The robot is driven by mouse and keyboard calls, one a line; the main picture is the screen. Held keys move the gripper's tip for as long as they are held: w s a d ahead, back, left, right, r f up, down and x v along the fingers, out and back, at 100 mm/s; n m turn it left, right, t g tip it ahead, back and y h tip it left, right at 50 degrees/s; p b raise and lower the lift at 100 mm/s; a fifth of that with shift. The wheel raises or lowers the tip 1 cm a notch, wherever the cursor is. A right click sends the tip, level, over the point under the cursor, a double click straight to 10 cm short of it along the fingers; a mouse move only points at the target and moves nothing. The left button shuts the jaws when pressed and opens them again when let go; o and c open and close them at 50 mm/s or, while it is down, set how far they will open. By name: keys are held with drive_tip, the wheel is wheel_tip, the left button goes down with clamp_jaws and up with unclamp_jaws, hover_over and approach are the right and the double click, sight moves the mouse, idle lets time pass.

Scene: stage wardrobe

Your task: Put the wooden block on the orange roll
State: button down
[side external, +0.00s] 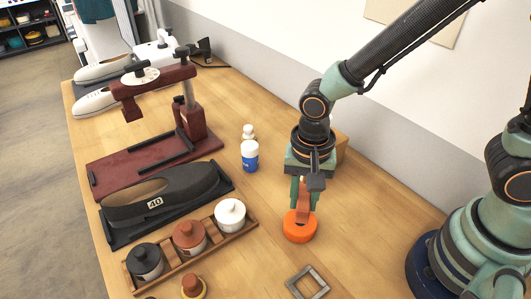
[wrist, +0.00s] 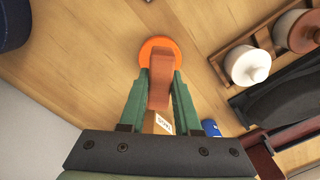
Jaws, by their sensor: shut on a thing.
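The wooden block (side external: 303,213) is a reddish-brown upright piece. My gripper (side external: 304,200) is shut on it from both sides. The orange roll (side external: 299,233) lies flat on the table, directly below the block in the side view. The block's lower end overlaps the roll's top; I cannot tell whether it touches. In the wrist view the block (wrist: 160,82) stands between the two green fingers, and the orange roll (wrist: 159,42) shows beyond and around its far end. The roll's centre is partly hidden by the block.
A blue-and-white bottle (side external: 250,158) stands to the left behind the roll. A tray (side external: 205,250) of lidded pots lies to the left, and a grey square frame (side external: 307,282) in front. A cardboard box (side external: 342,148) is behind my gripper. The table right of the roll is clear.

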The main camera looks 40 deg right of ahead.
sight(302, 211)
drive_tip(key=shift+f, duration=1.95)
drive_tip(key=shift+f, duration=0.1)
drive_tip(key=c, duration=0.6)
unclamp_jaws()
wheel_tip(302, 211, up, 12)
drive_tip(key=shift+r, duration=0.15)
drive_tip(key=shift+w+d+r+n+t, duration=0.25)
drive_tip(key=shift+d+r+n+t, duration=1)
drive_tip(key=shift+d, duration=1.45)
drive_tip(key=shift+w+d+r+n+t, duration=0.25)
drive_tip(key=shift+d+r+n+t, duration=0.35)
drive_tip(key=shift+d+r+n, duration=1.65)
drive_tip(key=shift+w+d+r+n+t, duration=0.25)
drive_tip(key=shift+d+r+n+t, duration=0.85)
drive_tip(key=shift+d, duration=2)
